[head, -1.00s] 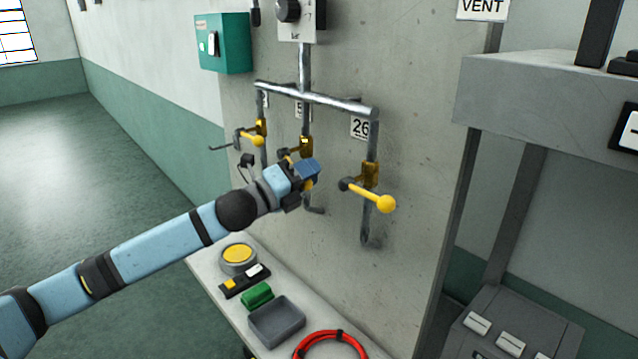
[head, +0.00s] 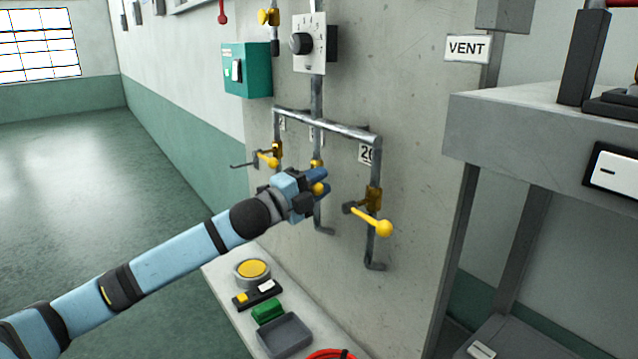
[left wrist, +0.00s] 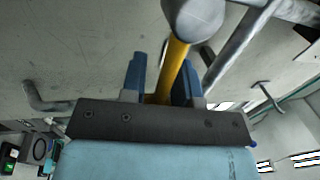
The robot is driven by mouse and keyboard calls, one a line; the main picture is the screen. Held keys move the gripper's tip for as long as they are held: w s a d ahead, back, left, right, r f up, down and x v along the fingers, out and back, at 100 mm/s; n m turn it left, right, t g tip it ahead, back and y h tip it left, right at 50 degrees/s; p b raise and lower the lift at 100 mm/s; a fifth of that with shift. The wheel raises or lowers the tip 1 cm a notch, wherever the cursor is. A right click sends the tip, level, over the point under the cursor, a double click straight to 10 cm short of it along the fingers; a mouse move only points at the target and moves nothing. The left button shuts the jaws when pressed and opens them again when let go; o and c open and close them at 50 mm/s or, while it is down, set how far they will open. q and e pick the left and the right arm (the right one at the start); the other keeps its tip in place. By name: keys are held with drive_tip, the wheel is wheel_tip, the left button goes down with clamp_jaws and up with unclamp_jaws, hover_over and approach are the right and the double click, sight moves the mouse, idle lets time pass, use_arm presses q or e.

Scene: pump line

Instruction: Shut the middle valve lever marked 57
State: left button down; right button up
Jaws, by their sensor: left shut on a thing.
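The middle valve is on the middle pipe (head: 317,215) of three, and a bit of its brass body (head: 316,163) shows above my left gripper (head: 319,181). My left gripper is shut on the middle lever; the lever's yellow end (head: 319,189) shows between the fingers. In the left wrist view the yellow lever (left wrist: 174,66) runs from a grey rounded part (left wrist: 196,16) down between the blue fingers. The middle tag is mostly hidden, so its number cannot be read. My right gripper is not in view.
The right valve's yellow-knobbed lever (head: 384,228) sticks out close by, under a tag (head: 365,153) partly reading 26. Below stands a bench with a grey tray (head: 285,335), a green block (head: 267,311) and a yellow button (head: 252,269).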

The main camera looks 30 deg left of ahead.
use_arm(q)
drive_tip(key=shift+r, duration=0.15)
drive_tip(key=c, duration=1)
unclamp_jaws()
drive_tip(key=shift+o, duration=0.8)
drive_tip(key=shift+w+d, duration=0.1)
drive_tip(key=shift+s+f, duration=0.25)
use_arm(e)
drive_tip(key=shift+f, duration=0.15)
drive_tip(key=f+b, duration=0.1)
drive_tip(key=b, duration=0.1)
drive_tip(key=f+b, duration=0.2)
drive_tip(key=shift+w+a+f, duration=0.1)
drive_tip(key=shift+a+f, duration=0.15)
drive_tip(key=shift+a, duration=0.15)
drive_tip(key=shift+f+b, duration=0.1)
drive_tip(key=shift+b, duration=0.2)
use_arm(q)
drive_tip(key=v, duration=1.3)
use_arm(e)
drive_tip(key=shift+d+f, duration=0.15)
